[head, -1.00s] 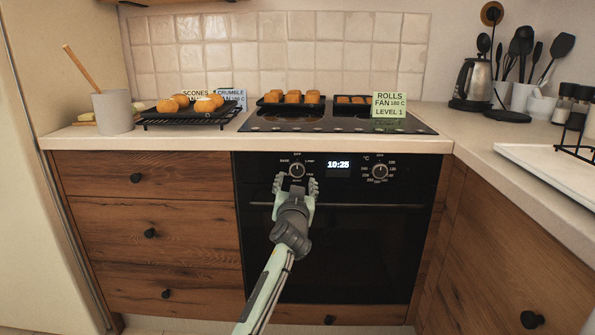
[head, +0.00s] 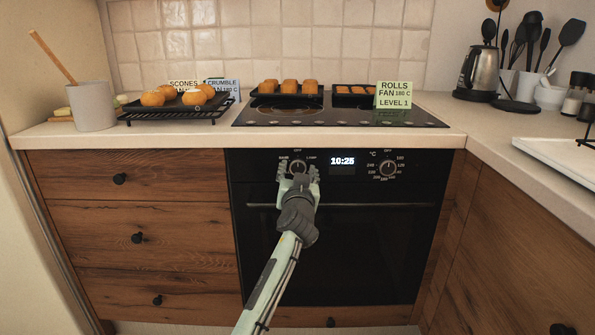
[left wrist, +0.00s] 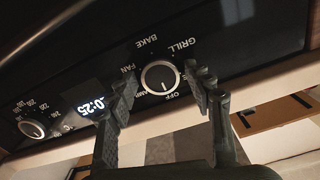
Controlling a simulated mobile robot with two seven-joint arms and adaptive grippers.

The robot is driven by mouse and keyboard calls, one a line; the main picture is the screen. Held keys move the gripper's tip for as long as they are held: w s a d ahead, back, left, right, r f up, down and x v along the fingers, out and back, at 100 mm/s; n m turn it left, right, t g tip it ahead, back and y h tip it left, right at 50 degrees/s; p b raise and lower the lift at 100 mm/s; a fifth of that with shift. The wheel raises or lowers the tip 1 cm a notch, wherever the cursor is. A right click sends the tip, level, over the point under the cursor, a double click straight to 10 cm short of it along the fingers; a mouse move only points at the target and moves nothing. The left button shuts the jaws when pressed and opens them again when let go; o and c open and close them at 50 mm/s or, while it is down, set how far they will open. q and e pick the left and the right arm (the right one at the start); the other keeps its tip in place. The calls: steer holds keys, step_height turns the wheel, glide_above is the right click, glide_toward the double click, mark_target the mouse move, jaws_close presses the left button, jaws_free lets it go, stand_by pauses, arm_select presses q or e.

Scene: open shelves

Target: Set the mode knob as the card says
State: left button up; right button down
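The mode knob (head: 298,166) is on the left of the black oven panel, mostly behind my left gripper (head: 299,176) in the head view. In the left wrist view the knob (left wrist: 161,77) is round with a pale rim, among the labels BAKE, GRILL, FAN, LAMP and OFF. Its white mark appears to point toward OFF. My left gripper (left wrist: 163,88) is open, with a finger on either side of the knob; contact cannot be told. The green card (head: 394,95) reads ROLLS, FAN 180 C, LEVEL 1. My right gripper is out of view.
The temperature knob (head: 387,168) is right of the clock display (head: 342,161). A SCONES card (head: 183,84) and a blue CRUMBLE card (head: 222,84) stand behind a rack of buns (head: 175,108). The oven handle (head: 345,205) runs below the panel.

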arm_select(q)
steer(key=c, duration=0.9)
